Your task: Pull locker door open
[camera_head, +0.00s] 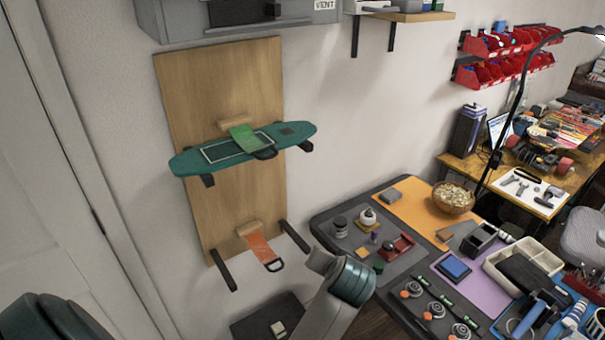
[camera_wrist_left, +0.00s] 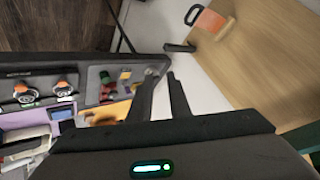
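A tall pale door-like panel (camera_head: 50,160) stands at the left edge in the head view, with a narrow vertical gap along its right side. A grey cabinet (camera_head: 180,22) with a "VENT" label is cut off at the top. I cannot tell which of these, if either, is the locker door. My left gripper (camera_wrist_left: 162,76) shows in the left wrist view. My right gripper is not visible.
A wooden board (camera_head: 270,190) on the wall carries a teal skateboard deck (camera_head: 190,162), black brackets and an orange strap (camera_head: 262,248). A cluttered workbench (camera_head: 325,225) stands at right. A dark box (camera_head: 250,325) sits low in front. Wall beside the board is bare.

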